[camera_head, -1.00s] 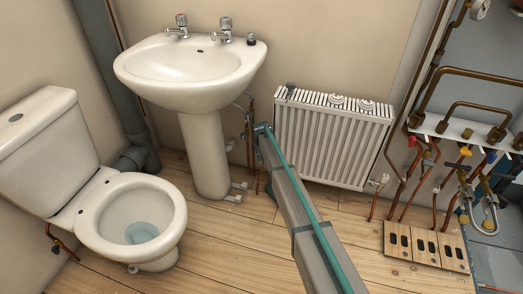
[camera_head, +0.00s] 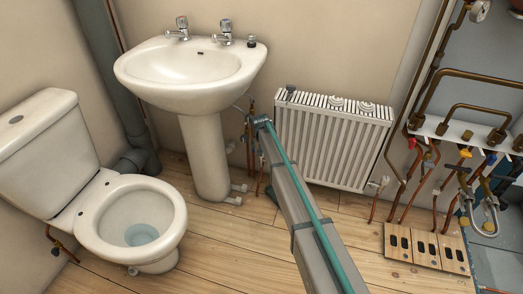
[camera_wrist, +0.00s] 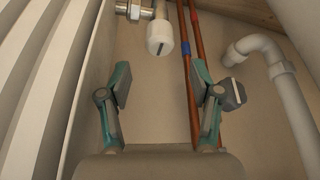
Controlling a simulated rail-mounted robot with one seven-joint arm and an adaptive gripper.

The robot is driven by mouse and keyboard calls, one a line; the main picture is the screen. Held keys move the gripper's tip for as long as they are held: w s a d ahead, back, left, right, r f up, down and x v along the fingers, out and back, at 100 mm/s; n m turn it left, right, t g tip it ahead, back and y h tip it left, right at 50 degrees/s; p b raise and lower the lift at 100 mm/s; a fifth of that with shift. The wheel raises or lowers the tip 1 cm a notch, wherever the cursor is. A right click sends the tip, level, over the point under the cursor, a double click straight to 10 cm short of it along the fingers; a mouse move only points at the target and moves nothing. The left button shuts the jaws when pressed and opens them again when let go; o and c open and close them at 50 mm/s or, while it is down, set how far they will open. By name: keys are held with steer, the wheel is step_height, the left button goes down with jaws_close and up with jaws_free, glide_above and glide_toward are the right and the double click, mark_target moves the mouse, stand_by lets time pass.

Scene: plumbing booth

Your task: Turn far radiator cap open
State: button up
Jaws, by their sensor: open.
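A white radiator (camera_head: 330,140) hangs on the wall right of the basin; its ribbed side (camera_wrist: 45,85) fills the left of the wrist view. A white radiator cap (camera_wrist: 160,37) on a metal valve fitting (camera_wrist: 134,10) shows at the top middle of the wrist view. My gripper (camera_wrist: 160,84) is open and empty, its two teal-backed fingers apart. The cap appears beyond the fingertips, not between them. In the head view my arm's end covers the radiator's lower left corner, hiding this cap. Another white cap (camera_head: 384,181) stands at the radiator's lower right.
Two copper pipes (camera_wrist: 187,70) rise right of the cap, close to my right finger. A grey-white waste pipe (camera_wrist: 290,95) curves further right. The basin pedestal (camera_head: 204,155) stands left of my arm, with the toilet (camera_head: 135,215) beyond. Copper pipework (camera_head: 435,150) is at right.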

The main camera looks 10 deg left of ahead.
steer(key=shift+v, duration=2.1)
steer(key=p+v, duration=0.2)
steer(key=v, duration=0.1)
steer(key=shift+r, duration=0.25)
